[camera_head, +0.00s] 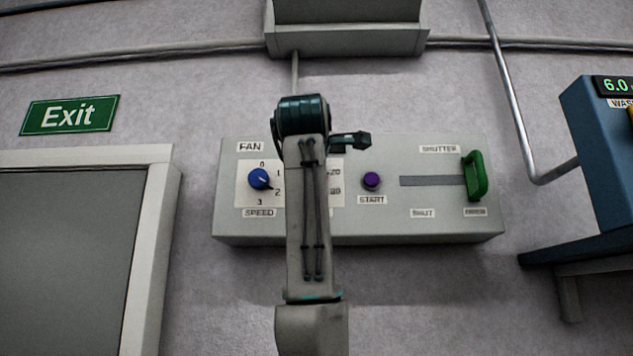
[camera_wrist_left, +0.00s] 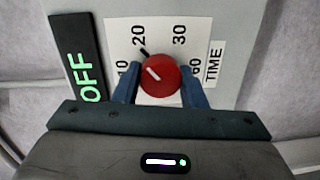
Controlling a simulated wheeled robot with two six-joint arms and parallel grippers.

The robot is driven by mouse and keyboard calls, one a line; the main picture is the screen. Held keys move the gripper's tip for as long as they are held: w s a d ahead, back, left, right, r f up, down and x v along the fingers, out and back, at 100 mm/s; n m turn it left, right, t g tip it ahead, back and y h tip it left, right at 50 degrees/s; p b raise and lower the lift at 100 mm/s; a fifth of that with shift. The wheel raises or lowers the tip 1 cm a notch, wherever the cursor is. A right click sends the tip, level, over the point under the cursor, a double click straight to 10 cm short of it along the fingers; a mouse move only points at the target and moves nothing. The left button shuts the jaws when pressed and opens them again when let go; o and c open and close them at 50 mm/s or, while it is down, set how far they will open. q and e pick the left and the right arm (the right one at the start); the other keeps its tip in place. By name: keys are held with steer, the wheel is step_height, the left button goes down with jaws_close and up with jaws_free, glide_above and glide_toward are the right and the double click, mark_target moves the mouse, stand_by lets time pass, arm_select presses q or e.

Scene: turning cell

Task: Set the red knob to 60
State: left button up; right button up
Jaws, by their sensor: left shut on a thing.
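The red knob (camera_wrist_left: 158,75) sits on a white dial plate (camera_wrist_left: 199,28) marked 10, 20, 30 and 60, beside the word TIME. The white line on its face slants to the upper left. A short dark mark lies just above it, by the 20. My left gripper (camera_wrist_left: 160,82) is shut on the knob, one blue finger on each side. In the head view, my arm crosses the grey panel (camera_head: 425,160) and hides the red knob. Part of the dial plate shows right of the arm. My right gripper is not in view.
A blue FAN knob (camera_head: 258,179) is left of my arm. A purple START button (camera_head: 372,181) and a green shutter handle (camera_head: 476,177) are to the right. In the wrist view, a black OFF sign (camera_wrist_left: 80,60) stands left of the dial.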

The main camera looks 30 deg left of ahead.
arm_select(q)
steer(key=m, duration=0.2)
steer(key=m+b, duration=0.1)
steer(key=m, duration=0.3)
steer(key=shift+w+d+f+g+y, duration=0.15)
steer(key=shift+f+g+y, duration=0.15)
steer(key=shift+g, duration=0.1)
steer(key=shift+r+m+y+b, duration=0.1)
steer(key=shift+m+y+b, duration=0.55)
steer(key=shift+m, duration=2.4)
steer(key=shift+r+m+y+b, duration=0.1)
steer(key=shift+m+b, duration=1.15)
steer(key=shift+m, duration=1.75)
steer(key=shift+m+y+b, duration=0.35)
steer(key=shift+m+b, duration=0.6)
steer(key=shift+m, duration=2.1)
steer(key=o, duration=1)
steer(key=shift+d, duration=0.1)
steer(key=shift+s+d+r, duration=0.1)
steer(key=shift+s, duration=0.1)
